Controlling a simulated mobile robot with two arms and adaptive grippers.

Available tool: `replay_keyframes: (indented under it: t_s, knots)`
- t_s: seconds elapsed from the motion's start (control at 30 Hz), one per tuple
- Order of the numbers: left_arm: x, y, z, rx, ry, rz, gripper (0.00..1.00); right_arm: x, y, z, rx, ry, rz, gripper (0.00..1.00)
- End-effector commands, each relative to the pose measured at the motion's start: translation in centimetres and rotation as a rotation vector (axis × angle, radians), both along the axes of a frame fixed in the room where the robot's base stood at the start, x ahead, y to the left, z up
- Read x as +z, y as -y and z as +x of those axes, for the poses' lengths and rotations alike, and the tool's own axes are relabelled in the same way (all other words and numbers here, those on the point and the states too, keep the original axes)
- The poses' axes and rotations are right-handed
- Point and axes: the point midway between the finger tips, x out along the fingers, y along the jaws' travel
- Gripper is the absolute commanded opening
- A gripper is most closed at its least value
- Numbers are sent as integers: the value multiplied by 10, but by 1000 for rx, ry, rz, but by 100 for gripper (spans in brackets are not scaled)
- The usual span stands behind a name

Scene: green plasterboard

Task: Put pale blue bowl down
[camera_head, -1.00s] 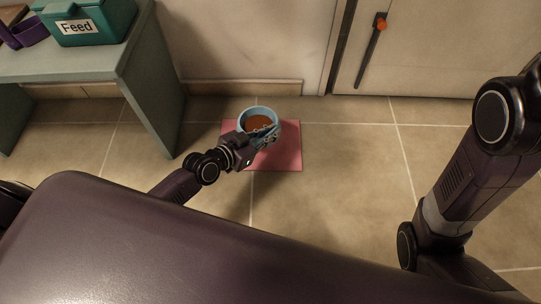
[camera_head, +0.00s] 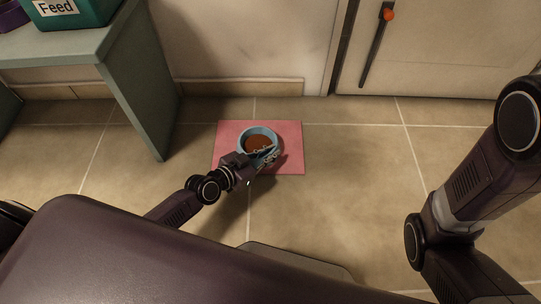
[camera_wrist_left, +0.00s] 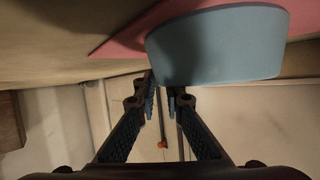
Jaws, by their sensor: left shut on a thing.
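The pale blue bowl (camera_head: 274,135), with brown contents, is upright over the pink mat (camera_head: 228,135) on the floor. My left gripper (camera_head: 265,157) reaches in from the lower left and is shut on the bowl's near side. In the left wrist view, the bowl's outer wall (camera_wrist_left: 220,45) fills the upper middle, just beyond the fingertips (camera_wrist_left: 161,88). Part of the pink mat (camera_wrist_left: 135,35) shows behind it. I cannot tell whether the bowl's base touches the mat. My right arm stands at the right of the head view, but its gripper is out of view.
A grey-green table (camera_head: 138,90) stands at the upper left, with a green Feed box (camera_head: 75,12) on it. A pale door (camera_head: 450,50) with a dark handle (camera_head: 375,45) is at the back right. The tiled floor (camera_head: 350,180) right of the mat is clear.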

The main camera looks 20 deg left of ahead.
Motion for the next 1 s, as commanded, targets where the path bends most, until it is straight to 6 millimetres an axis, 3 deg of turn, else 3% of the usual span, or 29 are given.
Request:
replay_keyframes:
  t_s: [0.23, 0.27, 0.43, 0.77, 1.0]
  knots:
    - [0, -1, 0, 1, 1, 1, 0, 0, 0, 0, 0, 1, 0, 0]
    - [-1, -1, 0, 0, -2, 1, 10, 0, 0, 0, 0, 1, 0, 0]
    - [0, 0, 0, 0, -2, 1, 27, 0, 0, 0, 0, 1, 0, 0]
    - [3, -1, -1, 1, -2, 0, 27, 4, 0, 0, 0, 1, 0, 0]
    - [20, -19, -34, -3, -5, 6, 27, 25, 0, 0, 0, 0, 0, 0]
